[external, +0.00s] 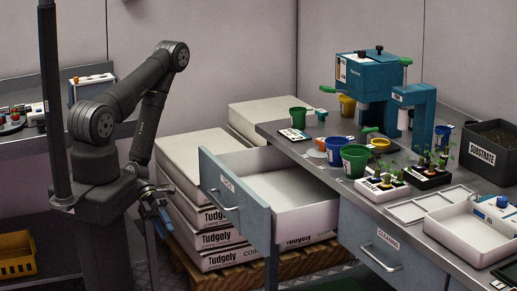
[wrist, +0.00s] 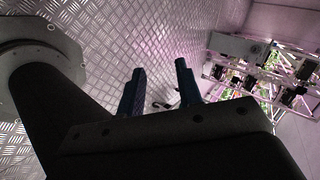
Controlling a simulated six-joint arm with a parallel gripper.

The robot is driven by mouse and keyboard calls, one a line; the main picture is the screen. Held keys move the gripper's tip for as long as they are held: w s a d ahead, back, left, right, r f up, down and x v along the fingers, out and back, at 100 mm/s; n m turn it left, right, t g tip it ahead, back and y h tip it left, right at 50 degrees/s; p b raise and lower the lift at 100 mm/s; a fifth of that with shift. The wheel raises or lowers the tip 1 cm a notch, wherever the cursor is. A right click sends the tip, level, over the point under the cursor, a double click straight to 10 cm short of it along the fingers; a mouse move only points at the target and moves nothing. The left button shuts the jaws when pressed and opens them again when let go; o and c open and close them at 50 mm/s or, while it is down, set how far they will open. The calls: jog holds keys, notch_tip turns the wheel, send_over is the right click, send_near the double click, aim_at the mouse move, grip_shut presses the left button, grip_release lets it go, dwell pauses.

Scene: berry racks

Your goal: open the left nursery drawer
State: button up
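The left drawer (external: 235,203) of the workbench stands pulled well out in the external view. Its blue-grey front carries a label and a bar handle (external: 222,200), and its white inside looks empty. My gripper (external: 160,218) hangs low beside my arm's column, to the left of the drawer front and apart from the handle. In the wrist view my gripper (wrist: 160,75) shows two blue fingers standing apart with nothing between them. The drawer cannot be made out in the wrist view.
A second drawer (external: 388,245), labelled CLEANING, is shut at the right. Stacked Tudgely boxes (external: 205,225) on a wooden pallet stand behind and below the open drawer. Pots, seedlings and a blue machine (external: 367,75) crowd the bench top. A yellow crate (external: 17,255) is at lower left.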

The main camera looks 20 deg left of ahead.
aim_at(217, 199)
jog(key=w+f+m+t+y, duration=0.5)
jog(key=f+m+t+y, duration=0.25)
jog(key=f+y, duration=0.5)
jog(key=s+d+r+m+t, duration=0.4)
jog(key=s+d+r+t, duration=0.1)
jog(key=d+r+t, duration=0.8)
jog(key=s+d+r+m+t+h, duration=0.1)
jog(key=s+d+r+t+h, duration=0.1)
jog(key=s+r, duration=0.35)
jog(key=s+d+r+t+h, duration=0.2)
jog(key=s+t, duration=0.1)
jog(key=s, duration=0.5)
jog(key=w, duration=0.5)
jog(key=w+r, duration=0.1)
jog(key=w, duration=0.5)
jog(key=w+r, duration=0.1)
jog(key=w, duration=0.5)
jog(key=shift+w+a+r, duration=0.15)
jog(key=shift+a+r, duration=0.05)
jog(key=shift+c, duration=0.2)
